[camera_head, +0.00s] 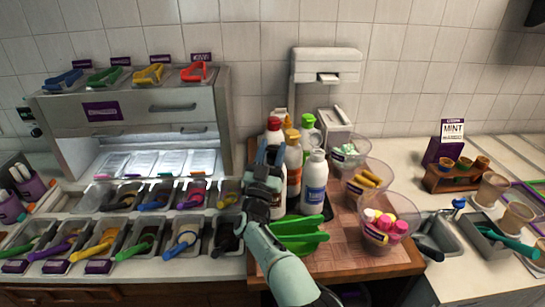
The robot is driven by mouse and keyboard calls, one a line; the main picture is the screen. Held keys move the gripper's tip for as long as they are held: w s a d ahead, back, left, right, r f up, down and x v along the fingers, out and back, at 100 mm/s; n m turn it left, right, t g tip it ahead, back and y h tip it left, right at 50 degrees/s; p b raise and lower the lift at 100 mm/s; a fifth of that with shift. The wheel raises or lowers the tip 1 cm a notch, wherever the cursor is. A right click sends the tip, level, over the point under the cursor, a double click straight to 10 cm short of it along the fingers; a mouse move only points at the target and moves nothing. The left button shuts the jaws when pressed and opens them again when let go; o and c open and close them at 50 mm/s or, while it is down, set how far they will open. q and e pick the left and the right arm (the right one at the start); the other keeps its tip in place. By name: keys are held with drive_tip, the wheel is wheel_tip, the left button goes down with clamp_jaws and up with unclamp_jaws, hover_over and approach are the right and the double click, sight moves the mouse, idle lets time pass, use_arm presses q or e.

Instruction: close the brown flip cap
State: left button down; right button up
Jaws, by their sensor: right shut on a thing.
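My right gripper (269,155) reaches up from the bottom of the picture to the left side of a group of bottles. It is shut on a bottle there, mostly hidden by the gripper. A bottle with a red cap (273,123) stands right at the fingers. Beside it are an orange-brown bottle (293,158) with an orange-yellow top, a green-capped bottle (308,121) and a white bottle with a blue label (315,182). I cannot make out a brown flip cap clearly, nor whether it is open. My left gripper is not in view.
Clear bowls of toppings (366,181) stand right of the bottles on a wooden board (345,258). Green scoop-like pieces (298,236) lie in front. A white dispenser (325,66) is behind. Topping bins with coloured handles (185,241) fill the left.

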sight(272, 151)
drive_tip(key=shift+f+t, duration=0.1)
drive_tip(key=shift+t, duration=0.2)
drive_tip(key=o, duration=1.1)
drive_tip(key=shift+c, duration=0.2)
drive_tip(key=shift+s+a+f+b, duration=0.15)
drive_tip(key=shift+s+f+b, duration=0.1)
drive_tip(key=shift+b, duration=0.1)
drive_tip(key=b+v, duration=0.1)
drive_tip(key=v, duration=0.1)
drive_tip(key=shift+s+a+f, duration=0.1)
drive_tip(key=shift+s+f, duration=0.05)
drive_tip(key=shift+f, duration=0.05)
drive_tip(key=s+a+b, duration=0.2)
drive_tip(key=s+a, duration=0.2)
drive_tip(key=s, duration=0.7)
drive_tip(key=shift+a, duration=0.2)
drive_tip(key=shift+r, duration=0.15)
